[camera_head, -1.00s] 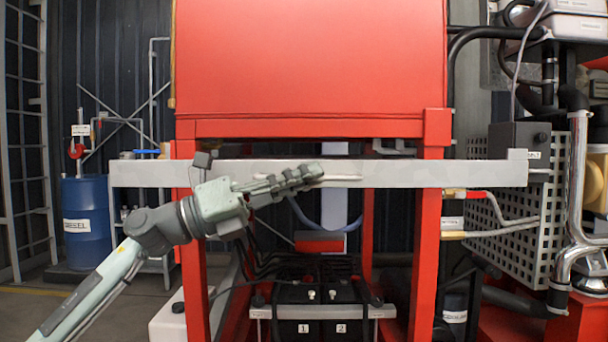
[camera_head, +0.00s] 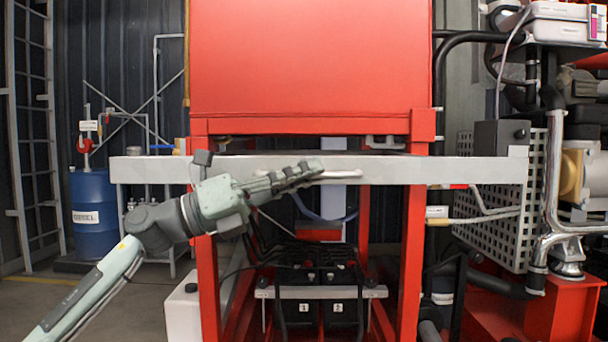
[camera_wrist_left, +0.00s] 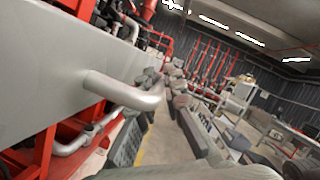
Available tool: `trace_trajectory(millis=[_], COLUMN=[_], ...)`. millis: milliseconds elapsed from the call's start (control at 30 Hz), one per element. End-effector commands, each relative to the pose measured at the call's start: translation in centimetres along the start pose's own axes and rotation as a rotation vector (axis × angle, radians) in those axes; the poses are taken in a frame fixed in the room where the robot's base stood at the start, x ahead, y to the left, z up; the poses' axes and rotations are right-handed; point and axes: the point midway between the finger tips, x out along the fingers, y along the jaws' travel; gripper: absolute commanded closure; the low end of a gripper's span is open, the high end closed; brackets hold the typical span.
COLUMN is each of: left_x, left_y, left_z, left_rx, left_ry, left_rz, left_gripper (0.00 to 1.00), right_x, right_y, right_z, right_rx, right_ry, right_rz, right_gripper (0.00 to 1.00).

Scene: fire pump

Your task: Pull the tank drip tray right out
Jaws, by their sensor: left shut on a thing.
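The tank drip tray (camera_head: 450,171) shows in the head view as a long, light grey front panel across the red tank stand. A pale bar handle (camera_head: 343,174) sits at the middle of its front; the handle also shows close up in the left wrist view (camera_wrist_left: 120,89). My left gripper (camera_head: 308,172) comes in from the left and is shut on the handle's left part, its fingers hiding that end. The panel stands level and in front of the stand's legs. How much of the tray is still under the tank is hidden. My right gripper is not in view.
The red tank (camera_head: 310,60) stands above the tray on red legs (camera_head: 412,250). Black batteries (camera_head: 318,315) sit low between the legs. A perforated grey guard (camera_head: 500,205) and pipes are at the right. A blue drum (camera_head: 95,215) stands back left beside open floor.

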Motion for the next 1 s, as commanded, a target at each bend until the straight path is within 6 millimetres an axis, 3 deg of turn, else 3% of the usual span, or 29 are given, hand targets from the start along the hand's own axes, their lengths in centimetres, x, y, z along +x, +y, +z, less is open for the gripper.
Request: trace_trajectory(millis=[100,133,200,567,1000], left_x=[0.0,0.0,0.0,-0.7,-9.1], left_y=[0.1,0.1,0.1,0.1,0.2], left_z=[0.0,0.0,0.0,0.1,0.0], left_rx=[-0.001,-0.001,-0.001,-0.001,-0.002], left_ry=[0.001,0.0,0.0,-0.002,-0.001], left_rz=[0.001,0.001,0.001,0.002,0.005], left_gripper=[1.0,0.88,0.82,0.82,0.82], right_x=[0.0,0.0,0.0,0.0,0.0], right_y=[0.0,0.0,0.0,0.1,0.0], right_z=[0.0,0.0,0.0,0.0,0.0], right_rx=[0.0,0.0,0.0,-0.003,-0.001], right_ry=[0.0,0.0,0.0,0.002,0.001], right_rz=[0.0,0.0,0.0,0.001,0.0], right_gripper=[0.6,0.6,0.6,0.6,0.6])
